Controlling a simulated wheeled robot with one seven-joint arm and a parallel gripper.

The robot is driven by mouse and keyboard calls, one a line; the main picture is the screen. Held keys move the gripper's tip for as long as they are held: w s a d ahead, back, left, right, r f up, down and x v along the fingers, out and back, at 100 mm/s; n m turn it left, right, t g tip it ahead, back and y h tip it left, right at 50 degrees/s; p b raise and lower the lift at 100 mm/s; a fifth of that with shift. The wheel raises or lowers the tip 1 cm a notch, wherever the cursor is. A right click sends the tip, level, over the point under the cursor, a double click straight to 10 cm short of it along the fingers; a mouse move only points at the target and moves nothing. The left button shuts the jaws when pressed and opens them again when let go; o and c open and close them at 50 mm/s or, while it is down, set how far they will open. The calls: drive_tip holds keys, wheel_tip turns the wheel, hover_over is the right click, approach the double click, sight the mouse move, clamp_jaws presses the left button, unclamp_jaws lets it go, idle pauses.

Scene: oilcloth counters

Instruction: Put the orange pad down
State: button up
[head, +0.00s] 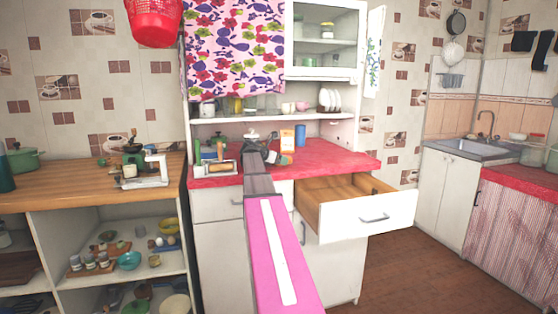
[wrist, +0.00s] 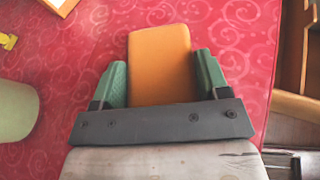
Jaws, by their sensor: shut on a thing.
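The orange pad (wrist: 160,62) is a flat, plain orange block in the wrist view. It lies between the two green fingers of my gripper (wrist: 160,78), which are shut on its sides. Its far end sticks out beyond the fingertips, and its near end is hidden behind the dark gripper bar. The red patterned counter (wrist: 235,40) lies beneath it; I cannot tell whether the pad touches it. In the head view my gripper is over the red counter (head: 335,163), small and partly hidden by my arm, so the pad is hard to make out there.
In the wrist view a greenish cylinder (wrist: 15,110) stands at the left, with a yellow item (wrist: 8,42) beyond it. In the head view an orange-and-white box (head: 287,136) and blue cup (head: 300,135) stand behind my gripper. An open drawer (head: 365,212) juts out at the right.

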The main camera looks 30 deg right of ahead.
drive_tip(key=o, duration=0.9)
drive_tip(key=shift+r, duration=0.1)
drive_tip(key=shift+a+r, duration=0.15)
drive_tip(key=shift+a, duration=0.1)
drive_tip(key=v, duration=1)
drive_tip(key=shift+s+a+r, duration=0.1)
drive_tip(key=shift+a+r, duration=0.05)
drive_tip(key=shift+a, duration=0.2)
drive_tip(key=shift+o, duration=0.5)
drive_tip(key=shift+a+r, duration=0.1)
drive_tip(key=shift+a, duration=0.15)
drive_tip(key=shift+s, duration=0.1)
